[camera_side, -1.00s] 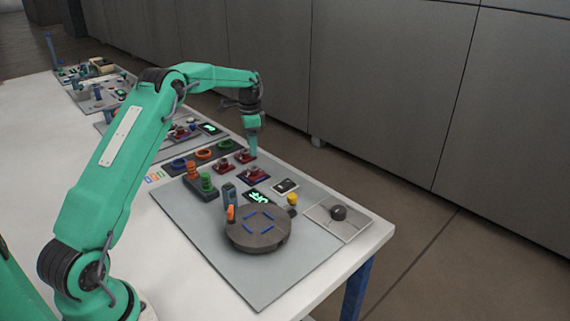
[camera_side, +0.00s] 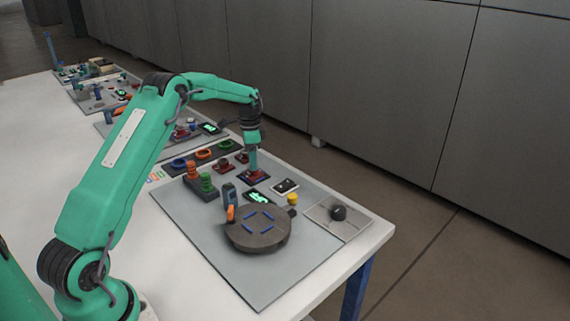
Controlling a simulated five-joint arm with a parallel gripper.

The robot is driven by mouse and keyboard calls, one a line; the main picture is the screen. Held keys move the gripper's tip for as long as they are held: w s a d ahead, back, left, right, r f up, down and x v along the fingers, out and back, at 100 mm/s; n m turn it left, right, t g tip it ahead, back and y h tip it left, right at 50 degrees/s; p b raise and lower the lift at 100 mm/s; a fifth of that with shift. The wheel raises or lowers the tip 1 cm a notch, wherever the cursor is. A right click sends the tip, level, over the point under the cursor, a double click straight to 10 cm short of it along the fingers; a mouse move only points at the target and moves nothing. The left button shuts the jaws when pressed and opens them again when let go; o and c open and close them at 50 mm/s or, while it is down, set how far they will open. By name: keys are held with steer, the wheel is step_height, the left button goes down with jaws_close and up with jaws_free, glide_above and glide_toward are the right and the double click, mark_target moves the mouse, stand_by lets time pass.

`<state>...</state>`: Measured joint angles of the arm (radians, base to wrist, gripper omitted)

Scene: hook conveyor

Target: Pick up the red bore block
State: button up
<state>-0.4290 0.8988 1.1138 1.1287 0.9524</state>
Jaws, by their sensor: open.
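Three small dark red pieces stand close together on the grey board: one at the left (camera_side: 224,167), one at the back (camera_side: 242,158) and one at the front right (camera_side: 256,178). I cannot tell from their shapes which is the bore block. My gripper (camera_side: 253,169) points straight down at the front right piece, with its tip just above or at it. It is open. The fingers are too small to tell apart, and whether they touch the piece is unclear. The gripper covers part of that piece.
A round dark turntable (camera_side: 258,243) with blue bars stands in front. A green lit display (camera_side: 258,198), a yellow button (camera_side: 292,199) and a dark knob (camera_side: 338,213) are nearby. The board's front right is clear.

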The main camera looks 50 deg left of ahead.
steer(key=shift+f, duration=1.45)
steer(key=shift+c, duration=0.5)
jaws_close()
steer(key=shift+r, duration=0.1)
steer(key=shift+r, duration=0.8)
step_height(320, 180, up, 2)
steer(key=shift+r, duration=0.15)
steer(key=s+d+r, duration=0.1)
steer(key=d+r, duration=0.6)
steer(key=d, duration=0.4)
steer(key=shift+s+d, duration=0.15)
steer(key=shift+d, duration=0.15)
